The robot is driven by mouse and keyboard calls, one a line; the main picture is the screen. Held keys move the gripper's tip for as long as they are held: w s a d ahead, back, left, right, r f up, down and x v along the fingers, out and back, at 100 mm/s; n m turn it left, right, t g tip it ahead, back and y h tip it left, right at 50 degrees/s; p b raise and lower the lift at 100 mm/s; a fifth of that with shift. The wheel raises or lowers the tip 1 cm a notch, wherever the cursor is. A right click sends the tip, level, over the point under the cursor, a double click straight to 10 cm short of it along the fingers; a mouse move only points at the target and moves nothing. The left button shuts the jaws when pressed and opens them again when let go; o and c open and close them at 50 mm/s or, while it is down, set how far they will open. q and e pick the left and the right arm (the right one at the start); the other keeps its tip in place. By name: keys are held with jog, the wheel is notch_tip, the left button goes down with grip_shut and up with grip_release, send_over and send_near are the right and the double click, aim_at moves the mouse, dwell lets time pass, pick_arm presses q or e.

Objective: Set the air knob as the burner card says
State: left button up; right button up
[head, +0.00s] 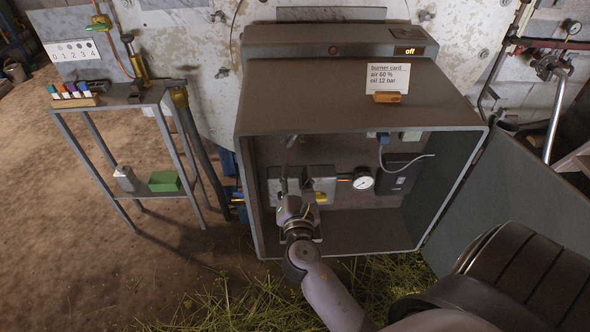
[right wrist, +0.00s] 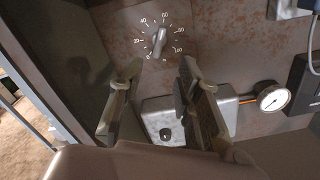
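The burner card (head: 387,77) stands on top of the open burner cabinet and reads air 60 %, oil 12 bar. The air knob (right wrist: 159,42) sits on the cabinet's back wall, inside a scale from 0 to 100. The knob is a pale bar tilted slightly right, its upper end toward the 60 side; its exact reading is unclear. My right gripper (right wrist: 161,68) is open and empty, its fingers below the knob and to either side, apart from it. In the head view the right gripper (head: 292,183) is inside the cabinet. My left gripper is not in view.
A metal box (right wrist: 190,115) lies below the knob. A round gauge (head: 363,181) is right of it. The cabinet's side walls (head: 252,190) bound the space. The cabinet door (head: 515,200) hangs open at right. A display (head: 409,51) on top reads off.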

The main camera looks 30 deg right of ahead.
dwell(0.4)
jog(key=s+a+f+m+g+y, duration=0.2)
jog(key=s+f, duration=0.1)
jog(key=f, duration=0.8)
jog(key=s+a+f+m+g+y+p, duration=0.1)
jog(key=s+a+f+m+g+y, duration=0.15)
jog(key=f, duration=0.85)
jog(key=s+a+f+m+g+y, duration=0.2)
jog(key=s+a+f+m+y, duration=0.15)
jog(key=f, duration=0.75)
jog(key=s+f+m+g, duration=0.4)
jog(key=s+f+m, duration=0.3)
jog(key=s, duration=0.9)
jog(key=s+f+m+g+y+p, duration=0.1)
jog(key=s+f+m+g, duration=0.2)
jog(key=s+f+m, duration=0.3)
jog(key=s+f, duration=0.5)
jog(key=s, duration=0.6)
jog(key=shift+m+g+y, duration=0.3)
jog(key=shift+m+g, duration=0.05)
jog(key=shift+m, duration=0.05)
jog(key=shift+s+d, duration=0.1)
jog(key=shift+d, duration=0.05)
